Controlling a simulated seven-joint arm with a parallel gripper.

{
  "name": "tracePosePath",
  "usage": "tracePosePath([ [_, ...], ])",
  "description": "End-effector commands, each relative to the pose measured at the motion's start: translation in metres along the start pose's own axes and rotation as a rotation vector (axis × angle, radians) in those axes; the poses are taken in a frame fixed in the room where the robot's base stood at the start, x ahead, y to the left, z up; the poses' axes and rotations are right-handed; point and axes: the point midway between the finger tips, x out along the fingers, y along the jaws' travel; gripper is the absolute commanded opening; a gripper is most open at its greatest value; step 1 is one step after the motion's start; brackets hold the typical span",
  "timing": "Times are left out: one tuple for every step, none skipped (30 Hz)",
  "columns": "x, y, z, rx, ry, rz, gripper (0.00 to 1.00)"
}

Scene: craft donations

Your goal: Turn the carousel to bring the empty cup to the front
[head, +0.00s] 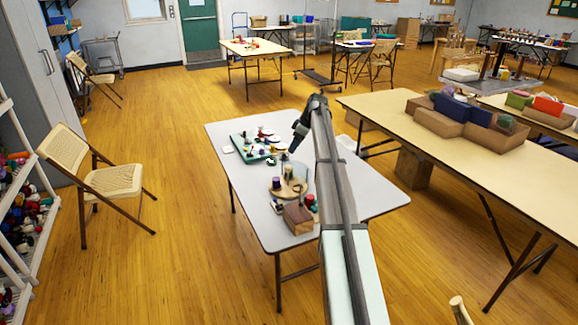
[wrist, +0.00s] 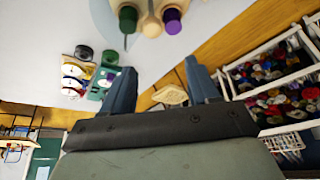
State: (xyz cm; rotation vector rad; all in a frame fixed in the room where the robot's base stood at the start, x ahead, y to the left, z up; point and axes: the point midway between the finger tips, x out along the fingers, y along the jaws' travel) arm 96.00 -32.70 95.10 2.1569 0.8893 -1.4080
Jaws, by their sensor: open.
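The carousel (head: 289,194), a round wooden disc, stands on the grey-white folding table. In the wrist view, a green-topped piece (wrist: 128,18), a pale wooden peg (wrist: 150,22) and a purple-topped piece (wrist: 172,20) show at the top edge, ahead of the fingers. My gripper (wrist: 162,82) is open with nothing between its fingers. In the head view my gripper (head: 294,147) hangs above the table, behind the carousel.
A green tray (head: 248,150) with small items lies at the table's far left. A brown wooden box (head: 298,219) and small spools stand in front of the carousel. A long table (head: 450,150) with boxes is at right. The table's front left is clear.

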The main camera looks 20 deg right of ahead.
Motion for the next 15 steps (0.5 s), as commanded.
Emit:
tracePosePath([
  [-0.010,0.006,0.005,-0.002,-0.010,0.001,0.60],
  [-0.014,0.008,0.008,-0.003,-0.015,0.001,0.60],
  [-0.017,0.009,0.010,-0.005,-0.019,0.001,0.60],
  [-0.018,0.010,0.011,-0.005,-0.021,0.001,0.60],
  [-0.018,0.010,0.012,-0.006,-0.023,0.000,0.60],
  [-0.016,0.010,0.013,-0.007,-0.024,0.000,0.60],
  [-0.013,0.010,0.013,-0.007,-0.024,-0.001,0.60],
  [-0.010,0.010,0.013,-0.007,-0.024,-0.001,0.60],
  [-0.005,0.009,0.013,-0.007,-0.024,-0.002,0.60],
  [0.000,0.009,0.013,-0.006,-0.024,-0.002,0.60],
  [0.004,0.009,0.013,-0.006,-0.024,-0.002,0.60],
  [0.011,0.009,0.013,-0.006,-0.024,-0.001,0.60],
  [0.015,0.009,0.013,-0.006,-0.024,-0.001,0.60],
  [0.021,0.009,0.013,-0.006,-0.024,-0.002,0.60],
  [0.029,0.009,0.013,-0.006,-0.024,-0.002,0.60],
])
